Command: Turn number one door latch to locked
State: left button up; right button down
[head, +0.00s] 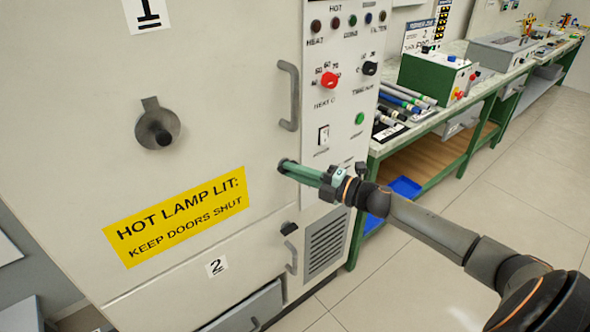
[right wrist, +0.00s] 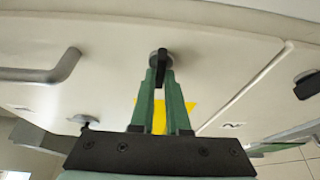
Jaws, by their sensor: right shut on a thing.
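Number one door (head: 215,80) of the pale cabinet is shut, with its "1" label (head: 147,14) at the top. In the head view the fingers mostly hide the latch. My left gripper is not in view.
The number two door, with its "2" label (head: 216,267), has its own dark latch (head: 289,228) below. A control panel (head: 343,75) with knobs and switches stands right of the door. A green workbench (head: 440,118) runs to the back right. The floor (head: 500,220) is clear.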

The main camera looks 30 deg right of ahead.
dwell(0.3)
jog(key=c, duration=0.9)
grip_release()
jog(key=shift+s, duration=0.1)
jog(key=v, duration=1.2)
jog(key=shift+s, duration=0.15)
jog(key=shift+d, duration=0.1)
